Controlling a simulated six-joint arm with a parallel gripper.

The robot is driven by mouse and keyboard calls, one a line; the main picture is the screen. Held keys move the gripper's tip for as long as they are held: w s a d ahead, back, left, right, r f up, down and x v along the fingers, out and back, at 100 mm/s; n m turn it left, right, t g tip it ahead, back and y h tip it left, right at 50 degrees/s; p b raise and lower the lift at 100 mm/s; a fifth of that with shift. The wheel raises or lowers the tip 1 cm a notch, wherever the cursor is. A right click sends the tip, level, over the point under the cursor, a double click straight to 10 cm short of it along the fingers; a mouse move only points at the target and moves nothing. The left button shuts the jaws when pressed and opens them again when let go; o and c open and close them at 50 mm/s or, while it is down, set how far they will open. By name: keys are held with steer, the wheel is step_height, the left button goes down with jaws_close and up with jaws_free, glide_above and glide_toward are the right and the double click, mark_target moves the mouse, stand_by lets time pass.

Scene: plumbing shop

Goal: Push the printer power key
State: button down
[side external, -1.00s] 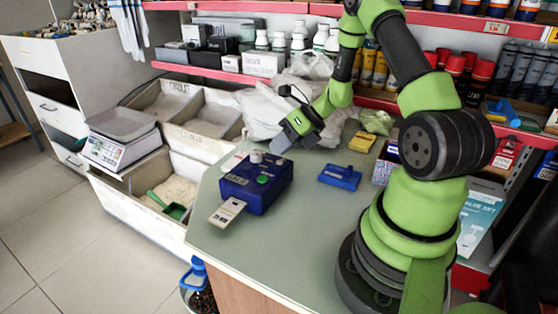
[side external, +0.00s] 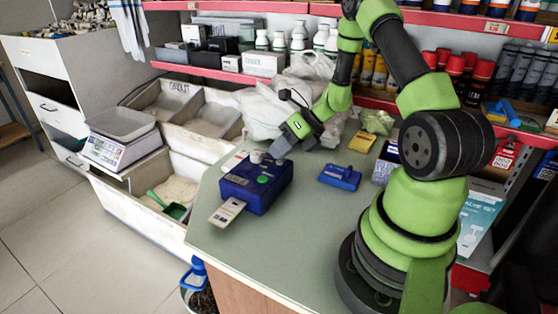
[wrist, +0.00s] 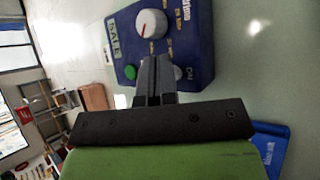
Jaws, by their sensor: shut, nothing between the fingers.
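The printer is a blue box (side external: 256,184) on the counter, with a pale paper slip (side external: 227,211) sticking out of its front. Its top carries a white dial with a red pointer (wrist: 150,25) and a green button (wrist: 130,72). The green button also shows in the side view (side external: 263,179). A pale round key (wrist: 178,73) beside the "ON" marking is partly hidden by my fingers. My gripper (wrist: 156,62) is shut and empty, with its fingertips over the panel between the green button and the pale key. I cannot tell whether the tips touch the panel.
A smaller blue device (side external: 339,177) lies right of the printer, and a yellow item (side external: 362,142) lies behind it. White plastic bags (side external: 268,110) are heaped behind my gripper. A scale (side external: 122,135) stands at the left. The counter in front of the printer is clear.

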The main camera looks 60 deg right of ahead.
steer(key=shift+f, duration=0.1)
stand_by(0.5)
steer(key=shift+r, duration=0.6)
step_height(320, 180, up, 6)
stand_by(0.6)
steer(key=a+r+n+g, duration=0.2)
steer(key=a+r+n, duration=0.5)
steer(key=n, duration=0.2)
steer(key=s+a+r+n+h, duration=0.1)
steer(key=s+a+r+n, duration=0.4)
steer(key=n, duration=0.7)
steer(key=s+a+r+n+t+h, duration=0.1)
steer(key=s+a+r+n, duration=0.3)
steer(key=s+n, duration=0.5)
steer(key=a+n+h, duration=0.1)
steer(key=n, duration=0.2)
steer(key=shift+a+r+t, duration=0.25)
steer(key=shift+r+t, duration=0.05)
steer(key=shift+r, duration=0.1)
